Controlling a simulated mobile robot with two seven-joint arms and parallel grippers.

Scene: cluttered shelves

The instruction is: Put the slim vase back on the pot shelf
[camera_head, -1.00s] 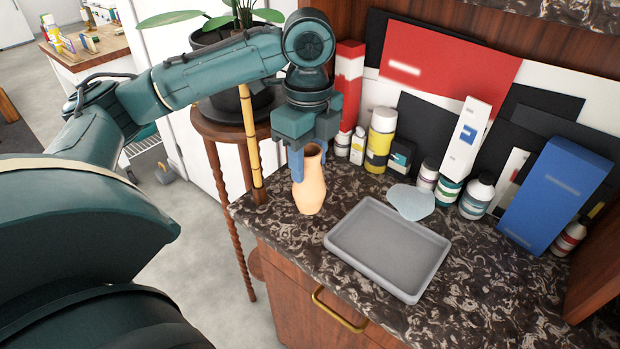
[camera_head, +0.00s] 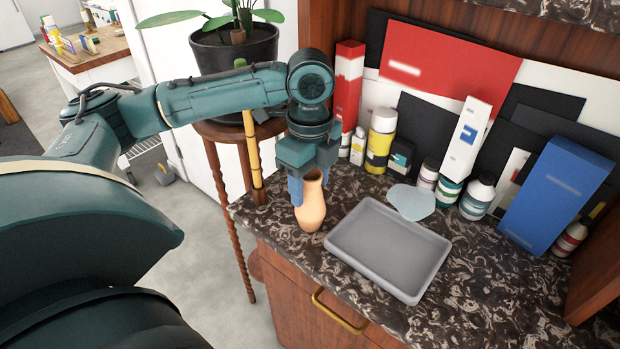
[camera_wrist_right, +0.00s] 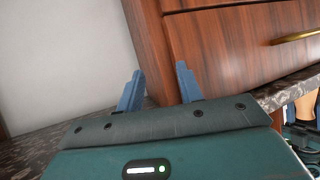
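The slim vase (camera_head: 311,210) is tan-orange with a narrow neck, upright over the dark marbled counter just left of the grey tray. My left gripper (camera_head: 309,190) comes down from above with its blue fingers on either side of the neck, shut on it. I cannot tell whether the vase's base touches the counter. A tan piece (camera_wrist_right: 305,108), perhaps the vase, shows at the right edge of the right wrist view. My right gripper (camera_wrist_right: 159,72) is open and empty, its blue fingers apart before a wooden cabinet. I cannot make out a pot shelf.
The grey tray (camera_head: 350,250) is empty. Paint bottles, a yellow-labelled bottle (camera_head: 379,140) and a blue box (camera_head: 556,196) line the counter's back. A potted plant (camera_head: 233,48) on a wooden stand is left. The counter (camera_head: 480,285) is clear right of the tray.

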